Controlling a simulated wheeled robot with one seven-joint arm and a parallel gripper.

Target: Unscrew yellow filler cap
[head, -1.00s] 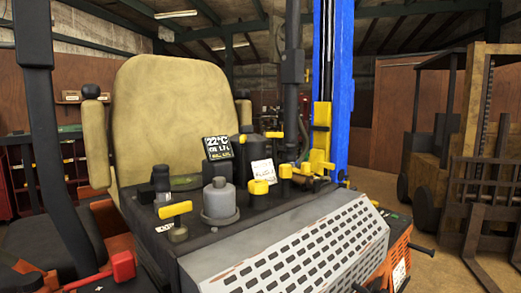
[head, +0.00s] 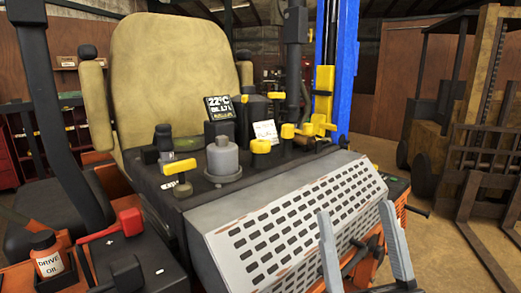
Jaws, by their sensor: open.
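A round, short yellow cap (head: 261,146) sits near the middle, right of a grey cylindrical canister (head: 223,158), and looks most like the filler cap. A yellow T-shaped handle (head: 179,167) is left of the canister. Another yellow knob (head: 288,131) is to the right of the cap. My gripper (head: 355,211) shows at the lower right as two grey fingers, apart and empty. It is in front of the perforated cover, well short of the cap.
The perforated cover (head: 290,215) lies between my gripper and the deck. A dark post and blue mast (head: 343,75) rise behind. A bottle labelled drive oil (head: 47,256) and a red lever (head: 128,222) are at lower left. A forklift (head: 470,140) stands right.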

